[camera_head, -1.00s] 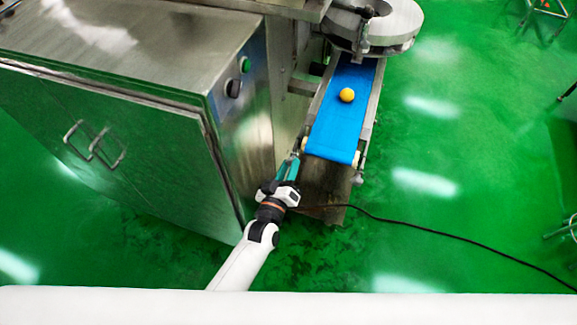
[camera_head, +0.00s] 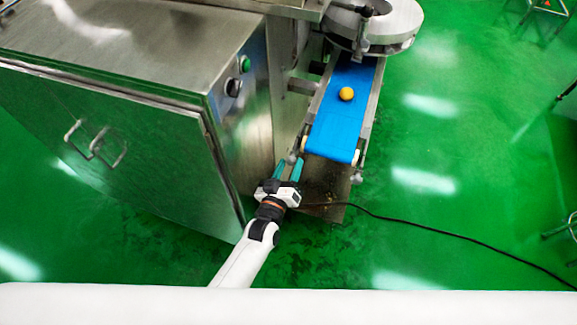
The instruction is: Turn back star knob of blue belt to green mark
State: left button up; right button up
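The blue belt (camera_head: 337,122) runs out from under the machine, with a yellow ball (camera_head: 346,94) lying on it. My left gripper (camera_head: 289,166) is beside the near left corner of the belt. Its two teal fingers are spread apart and point toward the belt's left side rail. I see nothing between them. A small grey knob-like part (camera_head: 290,158) shows near the fingertips; I cannot tell for sure whether it is the star knob. No green mark can be made out at this size. My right gripper is not in view.
A steel cabinet (camera_head: 110,60) with two handles and a panel with a green button (camera_head: 245,64) stands left of my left arm. A round steel part (camera_head: 375,25) stands over the belt's far end. A black cable (camera_head: 440,232) crosses the green floor, which is open at right.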

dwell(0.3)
pick_arm(q)
jog(key=v, duration=1.2)
jog(key=shift+r+b, duration=0.15)
jog(key=shift+b, duration=0.2)
